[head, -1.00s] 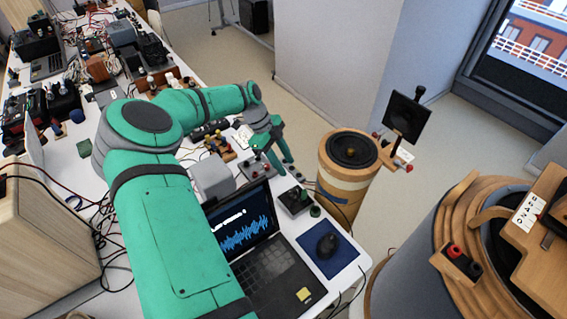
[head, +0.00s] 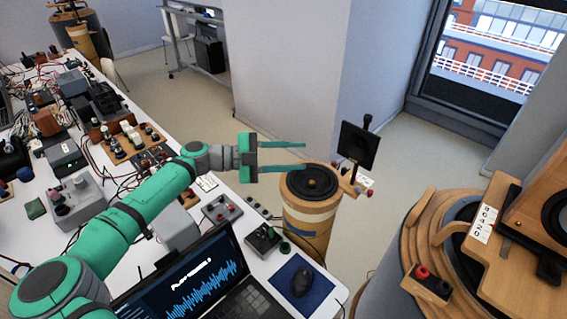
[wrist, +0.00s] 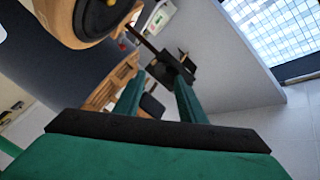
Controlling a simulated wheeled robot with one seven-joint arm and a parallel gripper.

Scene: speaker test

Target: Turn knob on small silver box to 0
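My gripper (head: 303,156) is open and empty in the head view. Its two green fingers point right, raised in front of the round wooden speaker, away from the table boxes. The wrist view shows the fingers (wrist: 160,80) apart with nothing between them. A larger grey box (head: 76,199) with several knobs stands further left. I cannot tell which is the task's box, and knob markings are too small to read.
The wooden speaker (head: 311,205) and a dark panel (head: 358,146) stand beyond the table.

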